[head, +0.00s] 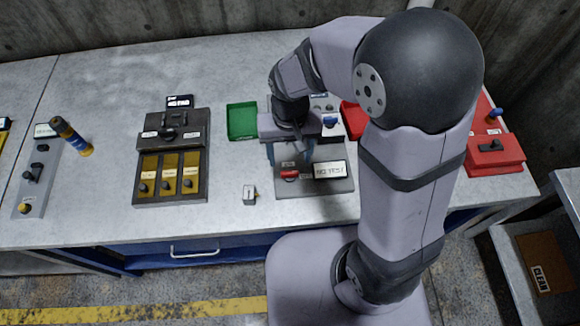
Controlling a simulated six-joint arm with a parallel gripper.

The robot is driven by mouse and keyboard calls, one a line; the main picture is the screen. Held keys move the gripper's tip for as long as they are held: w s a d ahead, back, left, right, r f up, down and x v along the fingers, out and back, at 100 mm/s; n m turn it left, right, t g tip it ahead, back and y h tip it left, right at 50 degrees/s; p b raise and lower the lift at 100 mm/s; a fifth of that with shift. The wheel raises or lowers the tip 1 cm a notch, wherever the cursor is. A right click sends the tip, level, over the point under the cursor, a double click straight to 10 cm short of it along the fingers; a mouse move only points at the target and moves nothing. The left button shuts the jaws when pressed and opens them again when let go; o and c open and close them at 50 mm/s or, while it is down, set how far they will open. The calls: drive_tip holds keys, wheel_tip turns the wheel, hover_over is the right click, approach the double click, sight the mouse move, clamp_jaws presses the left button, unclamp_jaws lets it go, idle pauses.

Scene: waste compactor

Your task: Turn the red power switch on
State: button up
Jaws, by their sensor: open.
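A small red switch (289,174) sits on a grey panel (316,188) near the front of the table. A label reading "NO TEST" (329,170) is beside it. Whether the switch is on or off is too small to tell. My gripper (290,156) points down just behind the red switch, with its two fingers apart and nothing seen between them. I cannot tell whether it touches the panel. My arm and gripper hide the panel's back part.
A green tray (242,121) lies behind. A small white block (250,195) is close left. A red box (493,155) stands at the right.

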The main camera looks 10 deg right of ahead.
sight(290, 172)
drive_tip(key=shift+f+p, duration=0.7)
drive_tip(key=shift+f, duration=3)
drive_tip(key=c, duration=1)
drive_tip(key=shift+c, duration=0.2)
